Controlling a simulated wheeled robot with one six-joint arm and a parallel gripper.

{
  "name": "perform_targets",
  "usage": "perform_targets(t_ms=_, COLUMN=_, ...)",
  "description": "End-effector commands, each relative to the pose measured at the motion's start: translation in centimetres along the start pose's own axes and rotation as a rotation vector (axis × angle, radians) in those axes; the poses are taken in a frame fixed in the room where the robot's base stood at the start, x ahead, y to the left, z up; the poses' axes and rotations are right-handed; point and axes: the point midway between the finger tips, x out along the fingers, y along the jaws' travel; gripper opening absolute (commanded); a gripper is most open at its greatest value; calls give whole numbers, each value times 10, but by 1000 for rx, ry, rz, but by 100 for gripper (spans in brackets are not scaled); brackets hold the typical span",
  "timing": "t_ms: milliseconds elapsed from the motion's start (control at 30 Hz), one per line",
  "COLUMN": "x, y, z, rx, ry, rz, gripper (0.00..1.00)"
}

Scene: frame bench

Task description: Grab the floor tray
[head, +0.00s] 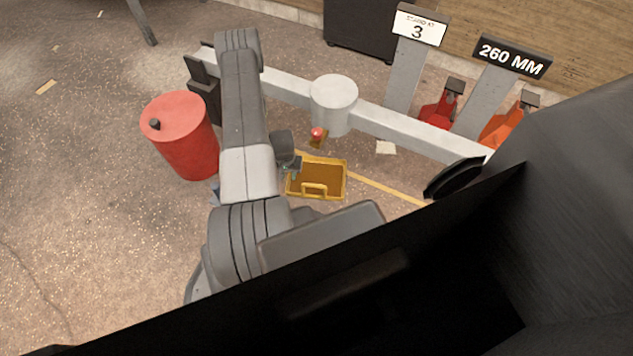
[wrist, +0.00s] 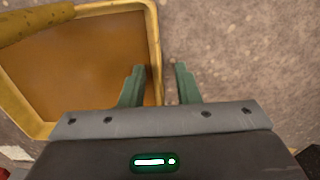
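The floor tray (head: 345,180) is a shallow yellow tray with a brown inside, lying on the floor below the beam. Its yellow handle (head: 314,188) is on the near side in the head view. My gripper (head: 291,169) is at the tray's left edge in the head view. In the wrist view the tray's rim (wrist: 152,35) runs between the two green fingers of my gripper (wrist: 159,80). One finger is over the inside and the other outside, with a gap showing beside the rim. The gripper is open; I cannot tell how deep the fingers reach.
A red drum (head: 185,140) stands left of my arm. A pale beam (head: 395,125) with a white cylinder (head: 334,105) crosses behind the tray. A small red-topped item (head: 318,134) is near the tray's far side. Paper (head: 386,147) lies on the floor.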

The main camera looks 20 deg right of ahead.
Motion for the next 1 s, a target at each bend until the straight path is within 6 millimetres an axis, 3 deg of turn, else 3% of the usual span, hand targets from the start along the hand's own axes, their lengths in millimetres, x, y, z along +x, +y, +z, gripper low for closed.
perform_targets(t_ms=167, x=-1, y=0, z=-1, rx=0, ry=1, rz=0, gripper=27)
perform_targets(t_ms=300, x=-1, y=0, z=-1, rx=0, ry=1, rz=0, gripper=0)
perform_targets(t_ms=733, x=-5, y=0, z=-1, rx=0, ry=2, rz=-1, gripper=0)
perform_targets(t_ms=867, x=-22, y=-1, z=-2, rx=0, ry=4, rz=-1, gripper=0)
perform_targets(t_ms=1000, x=-51, y=0, z=-2, rx=0, ry=4, rz=-1, gripper=0)
